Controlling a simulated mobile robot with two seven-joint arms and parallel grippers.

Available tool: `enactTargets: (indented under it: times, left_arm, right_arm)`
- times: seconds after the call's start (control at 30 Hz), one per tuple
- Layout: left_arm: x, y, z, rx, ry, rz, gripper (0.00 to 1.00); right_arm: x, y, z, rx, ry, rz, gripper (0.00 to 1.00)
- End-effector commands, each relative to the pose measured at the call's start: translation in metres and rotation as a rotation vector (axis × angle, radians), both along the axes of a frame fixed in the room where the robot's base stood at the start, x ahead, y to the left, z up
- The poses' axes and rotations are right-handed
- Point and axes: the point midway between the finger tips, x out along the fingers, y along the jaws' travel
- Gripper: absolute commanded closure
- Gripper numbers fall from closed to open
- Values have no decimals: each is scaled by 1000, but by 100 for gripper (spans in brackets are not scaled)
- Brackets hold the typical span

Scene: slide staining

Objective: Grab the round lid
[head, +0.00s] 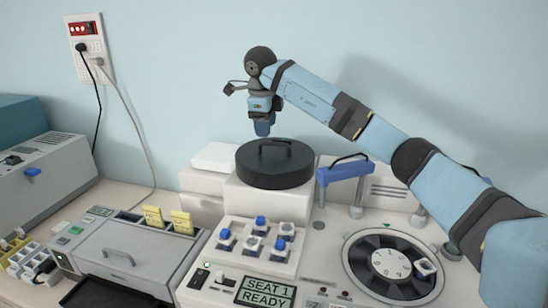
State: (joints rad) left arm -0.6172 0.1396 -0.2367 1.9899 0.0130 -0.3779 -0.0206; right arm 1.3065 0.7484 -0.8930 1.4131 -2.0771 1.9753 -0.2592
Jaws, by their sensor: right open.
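The round lid (262,172) is a thick black disc with an arched handle on top. It rests on a raised white block of the bench machine in the middle of the head view. My right gripper (263,129) points down just above the lid's back-left part, close to the handle in the picture. It is open and empty, and it appears apart from the lid. The exact height gap cannot be told. My left gripper is out of view.
A blue-topped bracket (345,170) stands right of the lid. A round carousel (365,268) is at the front right. Blue-capped pieces (225,234) sit in front of the lid. A grey slide device (130,262) with yellow tags is at the left. The wall is close behind.

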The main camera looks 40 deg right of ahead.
Motion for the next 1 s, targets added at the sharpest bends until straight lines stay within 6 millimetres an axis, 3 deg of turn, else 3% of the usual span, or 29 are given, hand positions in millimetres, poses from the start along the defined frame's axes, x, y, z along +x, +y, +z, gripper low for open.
enactTargets:
  times: [0.17,0.5,0.77,0.97,1.0]
  left_arm:
    - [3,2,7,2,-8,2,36]
    - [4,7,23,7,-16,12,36]
    - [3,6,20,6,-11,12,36]
    - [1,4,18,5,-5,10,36]
    - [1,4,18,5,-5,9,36]
  right_arm:
    - [2,-2,-10,2,1,0,54]
    - [10,-8,-53,1,1,1,54]
    - [10,-8,-56,1,-1,1,54]
    - [10,-8,-56,1,-1,1,98]
    - [10,-8,-56,1,-1,1,100]
